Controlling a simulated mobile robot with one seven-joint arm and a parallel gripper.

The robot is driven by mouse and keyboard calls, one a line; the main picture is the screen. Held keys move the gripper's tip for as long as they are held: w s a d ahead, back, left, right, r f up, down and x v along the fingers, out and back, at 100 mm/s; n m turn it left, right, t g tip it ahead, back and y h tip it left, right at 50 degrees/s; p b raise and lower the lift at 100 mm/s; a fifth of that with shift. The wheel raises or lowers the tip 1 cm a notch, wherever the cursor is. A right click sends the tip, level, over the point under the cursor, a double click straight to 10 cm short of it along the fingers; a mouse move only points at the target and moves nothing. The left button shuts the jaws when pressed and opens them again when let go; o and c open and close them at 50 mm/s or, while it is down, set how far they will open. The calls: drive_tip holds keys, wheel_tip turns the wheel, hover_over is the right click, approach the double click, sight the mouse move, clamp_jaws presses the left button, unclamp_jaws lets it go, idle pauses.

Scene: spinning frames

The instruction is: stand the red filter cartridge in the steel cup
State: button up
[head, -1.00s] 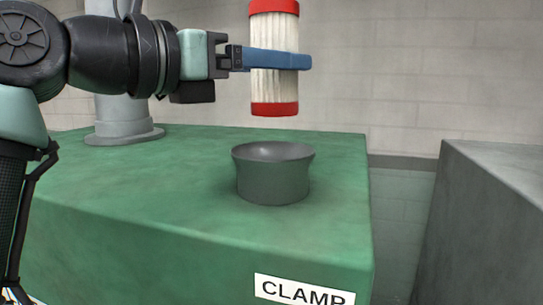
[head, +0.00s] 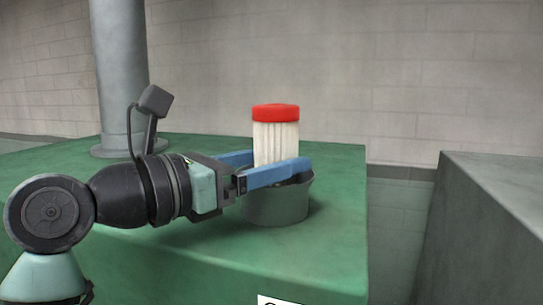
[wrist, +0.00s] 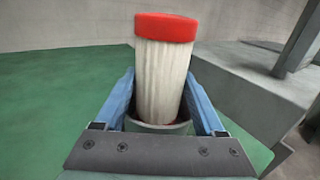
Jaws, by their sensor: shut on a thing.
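The red filter cartridge (head: 276,138) has a red top cap and white pleated sides, and it stands about upright. Its lower end is down inside the steel cup (head: 276,208), a dark grey cup on the green bench. My gripper (head: 280,163) is level with the cup's rim, shut on the cartridge. Whether the base rests on the cup's floor is hidden.
The green bench top (head: 335,200) is clear around the cup. A grey column (head: 120,80) stands at the back left. A grey block (head: 490,220) stands to the right, across a gap. A pale block wall is behind.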

drive_tip(key=shift+s+f+b, duration=0.1)
drive_tip(key=shift+f+b, duration=0.1)
drive_tip(key=shift+b, duration=0.1)
drive_tip(key=o, duration=1.5)
